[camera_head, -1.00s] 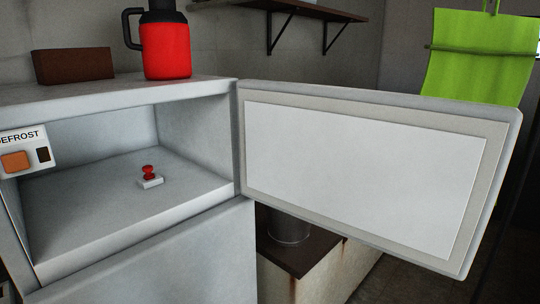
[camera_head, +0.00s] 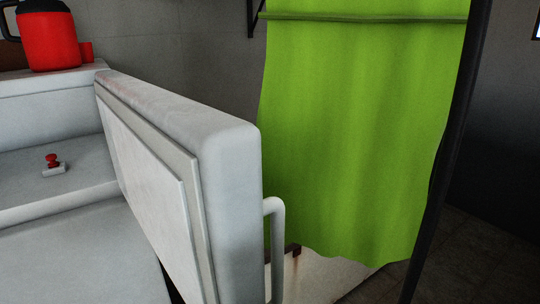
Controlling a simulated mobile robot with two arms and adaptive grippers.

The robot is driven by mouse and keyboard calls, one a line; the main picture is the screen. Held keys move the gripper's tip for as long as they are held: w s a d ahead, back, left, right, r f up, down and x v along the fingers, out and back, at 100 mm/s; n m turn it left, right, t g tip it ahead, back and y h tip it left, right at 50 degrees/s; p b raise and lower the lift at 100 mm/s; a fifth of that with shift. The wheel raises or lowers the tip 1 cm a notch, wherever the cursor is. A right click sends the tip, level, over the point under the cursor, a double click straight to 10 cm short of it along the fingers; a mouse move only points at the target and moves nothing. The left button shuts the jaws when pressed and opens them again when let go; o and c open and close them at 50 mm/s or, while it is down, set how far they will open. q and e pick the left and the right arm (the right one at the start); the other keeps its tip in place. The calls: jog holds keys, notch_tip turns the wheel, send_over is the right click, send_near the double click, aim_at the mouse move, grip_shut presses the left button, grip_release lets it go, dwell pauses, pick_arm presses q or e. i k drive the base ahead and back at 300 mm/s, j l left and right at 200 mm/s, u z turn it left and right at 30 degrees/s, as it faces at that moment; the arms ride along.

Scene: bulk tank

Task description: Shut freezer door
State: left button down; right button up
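The freezer door (camera_head: 226,170) stands open, seen nearly edge-on, hinged at the right side of the freezer compartment. Its light inner panel (camera_head: 150,180) faces left. A pale bar handle (camera_head: 276,235) shows on its outer side, facing right. The freezer compartment (camera_head: 85,175) is open at the left, with a small red-topped object on a white base (camera_head: 53,165) on its floor. Neither of my grippers is in view.
A green hanging sheet (camera_head: 355,130) on a rail fills the area right of the door, near a dark vertical post (camera_head: 453,130). A red jug (camera_head: 48,38) stands on the freezer top. Dark floor shows at lower right.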

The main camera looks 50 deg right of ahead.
aim_at(189, 171)
jog(key=k+l, duration=0.1)
jog(key=l, duration=0.35)
jog(key=k+l, duration=0.1)
jog(key=l, duration=0.35)
jog(key=k+l, duration=0.15)
jog(key=l, duration=0.3)
